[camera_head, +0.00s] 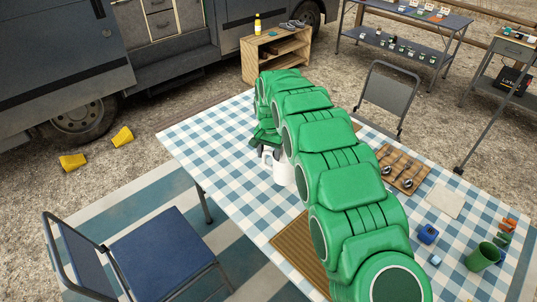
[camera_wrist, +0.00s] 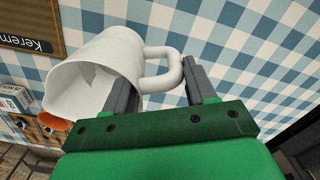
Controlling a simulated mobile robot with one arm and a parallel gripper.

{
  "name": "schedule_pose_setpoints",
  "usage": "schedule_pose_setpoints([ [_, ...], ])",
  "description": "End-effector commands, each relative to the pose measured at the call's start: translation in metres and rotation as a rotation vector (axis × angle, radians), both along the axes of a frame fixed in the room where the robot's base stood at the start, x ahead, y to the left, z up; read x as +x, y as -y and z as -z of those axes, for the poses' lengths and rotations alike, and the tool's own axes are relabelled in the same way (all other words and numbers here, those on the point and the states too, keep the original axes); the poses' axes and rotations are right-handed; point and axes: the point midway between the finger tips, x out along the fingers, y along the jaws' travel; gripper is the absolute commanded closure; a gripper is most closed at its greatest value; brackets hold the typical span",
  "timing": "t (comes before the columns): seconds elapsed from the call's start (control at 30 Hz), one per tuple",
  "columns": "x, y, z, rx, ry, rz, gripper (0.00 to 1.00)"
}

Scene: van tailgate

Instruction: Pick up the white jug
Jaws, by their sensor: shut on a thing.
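The white jug (camera_head: 284,174) is at the checked table (camera_head: 222,150), partly hidden behind my green arm in the head view. In the wrist view the jug (camera_wrist: 92,76) shows its open mouth to the left and its looped handle to the right. My gripper (camera_wrist: 162,85) has its two grey fingers on either side of the handle and is shut on it. In the head view my gripper (camera_head: 268,153) is just left of the jug. I cannot tell whether the jug's base touches the table.
A slatted wooden mat (camera_head: 300,252) and a wooden board with spoons (camera_head: 402,170) lie on the table. A green cup (camera_head: 482,257) and blue items (camera_head: 428,234) stand at the right.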

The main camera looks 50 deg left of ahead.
Motion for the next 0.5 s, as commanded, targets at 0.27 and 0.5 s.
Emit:
schedule_pose_setpoints([
  [0.27, -0.007, 0.01, -0.016, 0.001, 0.0, 0.0, 1.0],
  [0.5, -0.012, 0.019, -0.03, 0.004, 0.001, 0.001, 1.0],
])
